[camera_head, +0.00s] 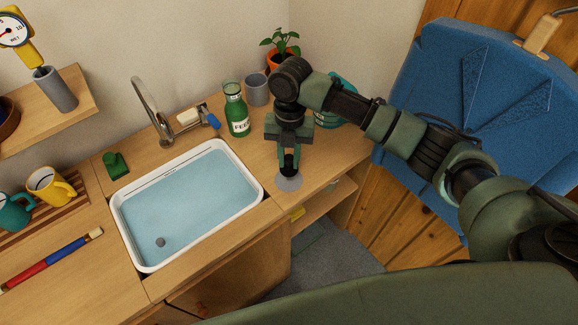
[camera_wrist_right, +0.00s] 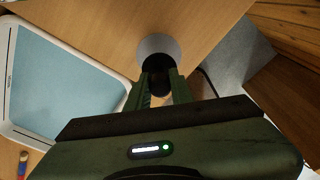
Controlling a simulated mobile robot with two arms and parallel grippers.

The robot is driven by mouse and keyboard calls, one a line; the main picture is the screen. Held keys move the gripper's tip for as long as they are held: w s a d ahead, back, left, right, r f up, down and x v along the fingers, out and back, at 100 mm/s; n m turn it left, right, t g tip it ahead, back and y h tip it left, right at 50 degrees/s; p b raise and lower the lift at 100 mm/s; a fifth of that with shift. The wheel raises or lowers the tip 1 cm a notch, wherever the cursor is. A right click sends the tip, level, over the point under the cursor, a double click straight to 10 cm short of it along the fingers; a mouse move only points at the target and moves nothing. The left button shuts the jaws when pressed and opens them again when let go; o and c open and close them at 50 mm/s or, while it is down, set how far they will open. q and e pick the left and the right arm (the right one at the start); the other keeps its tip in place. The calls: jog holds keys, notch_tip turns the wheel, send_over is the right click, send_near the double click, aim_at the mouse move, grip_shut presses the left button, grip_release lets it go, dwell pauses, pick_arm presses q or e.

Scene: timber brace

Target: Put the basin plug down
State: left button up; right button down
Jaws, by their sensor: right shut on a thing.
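My right gripper (camera_head: 288,163) is shut on the basin plug (camera_head: 289,184), a pale grey disc with a dark grip. In the right wrist view the plug (camera_wrist_right: 157,45) shows beyond the fingers, its dark top between the fingertips. The plug is at the front edge of the wooden counter (camera_head: 245,158), right of the basin; I cannot tell whether it touches the wood. The white-rimmed basin (camera_head: 258,184) holds blue water, with a small dark round spot (camera_head: 160,242) on its floor. My left gripper is not in view.
A green bottle (camera_head: 236,112), a grey cup (camera_head: 257,90) and a potted plant (camera_head: 281,58) stand behind the gripper. A tap (camera_head: 158,120) rises behind the basin. A brush-like red and blue stick (camera_head: 55,258) and mugs (camera_head: 48,186) are at left. Below the counter's front edge is open floor (camera_head: 330,250).

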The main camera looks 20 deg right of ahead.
aim_at(289, 170)
jog(key=shift+f, duration=2.5)
jog(key=c, duration=1.2)
grip_release()
jog(key=shift+c, duration=0.2)
notch_tip(289, 170, up, 12)
jog(key=w+b, duration=0.1)
jog(key=shift+w+d+r, duration=0.15)
jog(key=shift+d, duration=0.1)
